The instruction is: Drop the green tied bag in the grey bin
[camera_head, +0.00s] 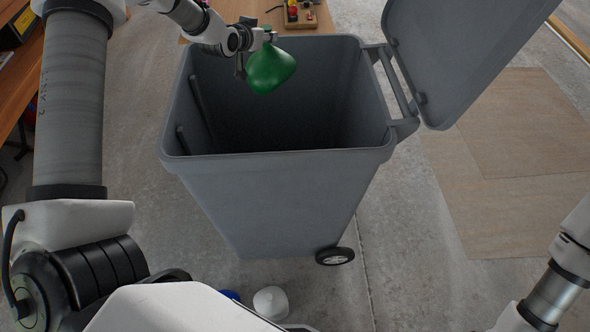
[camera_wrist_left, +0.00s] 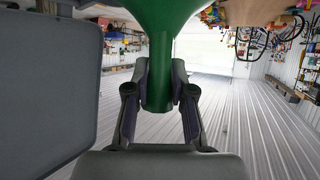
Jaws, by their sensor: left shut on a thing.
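The green tied bag (camera_head: 270,69) hangs from my left gripper (camera_head: 254,40) over the open mouth of the grey bin (camera_head: 270,190). In the left wrist view, the fingers of my left gripper (camera_wrist_left: 160,85) are shut on the neck of the green bag (camera_wrist_left: 158,60). The bag appears near the bin's far rim, above the opening. The bin stands upright, with its lid swung open to the right. The bin's inside looks dark and I see nothing in it. My right arm shows at the lower right, but its gripper is out of view.
The bin's open lid (camera_head: 465,50) rises at the right. A wooden table (camera_head: 310,20) with small items stands behind the bin. White and blue objects (camera_head: 270,301) are on the floor in front. Flat brown sheets (camera_head: 520,150) lie on the concrete at right.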

